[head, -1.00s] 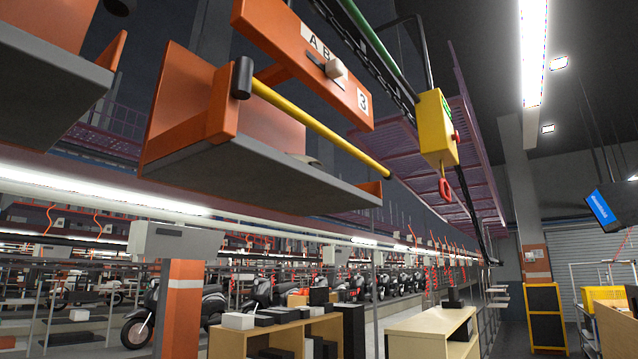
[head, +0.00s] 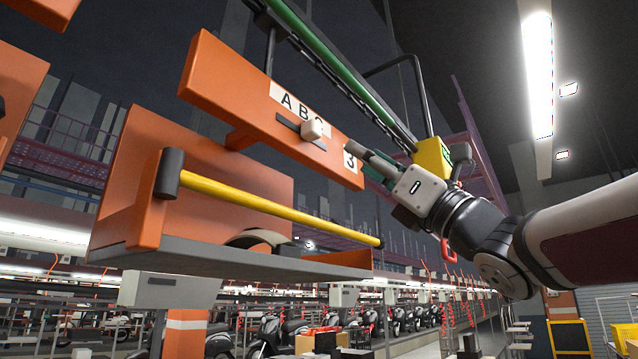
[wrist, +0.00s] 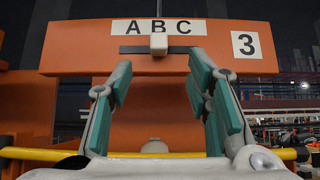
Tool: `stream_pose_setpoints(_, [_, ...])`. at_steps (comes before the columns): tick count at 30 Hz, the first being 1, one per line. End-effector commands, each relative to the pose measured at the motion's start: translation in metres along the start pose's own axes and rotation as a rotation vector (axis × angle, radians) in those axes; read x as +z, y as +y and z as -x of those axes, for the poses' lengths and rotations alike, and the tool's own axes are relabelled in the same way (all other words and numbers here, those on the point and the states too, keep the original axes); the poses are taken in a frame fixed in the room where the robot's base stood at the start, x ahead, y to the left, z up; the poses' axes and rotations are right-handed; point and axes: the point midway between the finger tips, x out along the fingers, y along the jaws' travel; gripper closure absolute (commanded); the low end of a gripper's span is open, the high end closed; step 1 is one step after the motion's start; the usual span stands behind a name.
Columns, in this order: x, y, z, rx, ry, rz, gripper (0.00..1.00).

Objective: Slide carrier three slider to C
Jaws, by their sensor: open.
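Carrier three's orange header panel (head: 265,105) bears the letters A B C and a 3 plate (head: 350,161). In the wrist view the panel (wrist: 90,60) faces me nearly square. Its pale slider knob (head: 315,129) sits in a dark horizontal slot below the letters. In the wrist view the knob (wrist: 158,44) stands at the slot's middle, under B, with C (wrist: 183,27) to its right. My gripper (head: 370,165) is beside the panel's right end in the head view. In the wrist view my gripper (wrist: 161,64) is open, its green-padded fingers apart below the knob, touching nothing visible.
A yellow bar (head: 270,208) crosses the carrier's front above its grey tray (head: 230,263). A yellow control box (head: 433,158) hangs behind my gripper. The green rail and chain (head: 345,70) run overhead. Another orange carrier (head: 15,90) hangs at left.

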Motion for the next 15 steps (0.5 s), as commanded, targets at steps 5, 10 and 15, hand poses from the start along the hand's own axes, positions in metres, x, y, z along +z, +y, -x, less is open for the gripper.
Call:
stream_pose_setpoints(5, [0.002, 0.003, -0.020, 0.007, 0.000, 0.005, 0.55])
stream_pose_setpoints(10, [0.002, 0.004, -0.051, 0.006, 0.000, 0.003, 0.55])
stream_pose_setpoints(15, [0.002, 0.004, -0.081, 0.005, 0.000, 0.004, 0.55])
